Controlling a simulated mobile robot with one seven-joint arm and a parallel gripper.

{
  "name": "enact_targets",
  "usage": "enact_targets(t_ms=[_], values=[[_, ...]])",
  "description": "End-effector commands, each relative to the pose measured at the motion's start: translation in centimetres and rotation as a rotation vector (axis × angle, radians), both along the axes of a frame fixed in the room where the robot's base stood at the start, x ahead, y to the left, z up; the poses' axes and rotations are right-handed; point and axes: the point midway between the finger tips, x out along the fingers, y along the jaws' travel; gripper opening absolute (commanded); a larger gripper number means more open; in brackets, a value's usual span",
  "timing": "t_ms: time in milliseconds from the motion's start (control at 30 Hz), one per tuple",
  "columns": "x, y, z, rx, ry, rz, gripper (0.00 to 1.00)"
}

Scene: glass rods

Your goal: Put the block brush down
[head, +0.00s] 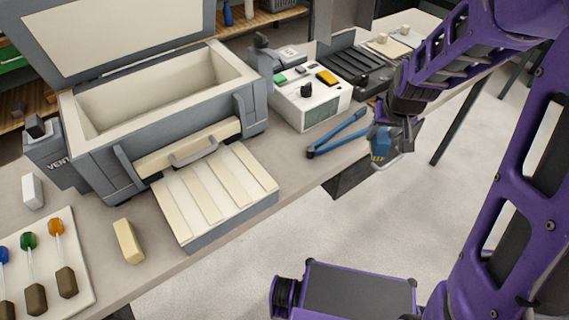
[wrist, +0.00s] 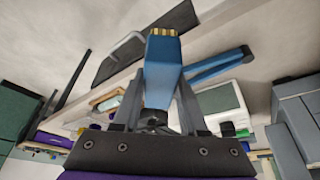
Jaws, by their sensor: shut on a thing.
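The block brush (wrist: 163,75) is a blue block with yellow bristle tufts at its far end. It also shows small in the head view (head: 379,143). My gripper (head: 397,138) is shut on it, with a finger on either side in the wrist view. In the head view the gripper and brush are by the front edge of the workbench (head: 225,240), right of the blue-handled tool. The brush seems raised clear of the bench; its exact height is hard to tell.
Blue-handled pliers or tongs (head: 338,135) lie near the bench edge. A white control box (head: 308,100), an open grey kiln (head: 150,110) and its slatted ledge (head: 215,190) stand leftward. A tan block (head: 128,241) and a rod tray (head: 78,245) are at front left.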

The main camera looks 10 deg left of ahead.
Motion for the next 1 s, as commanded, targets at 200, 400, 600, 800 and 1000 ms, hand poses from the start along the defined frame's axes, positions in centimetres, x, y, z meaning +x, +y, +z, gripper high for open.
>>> enact_targets(t_ms=[200, 400, 600, 800, 1000], values=[[0.0, 6.8, 0.6, 0.000, -0.001, 0.204, 0.00], [-1.7, 15.3, 1.8, 0.002, -0.004, 0.472, 0.00], [-4.0, 21.0, 3.0, 0.005, -0.006, 0.663, 0.00], [-4.9, 22.6, 2.1, 0.006, -0.003, 0.724, 0.00], [-4.9, 22.6, -1.6, 0.005, -0.002, 0.725, 0.00]])
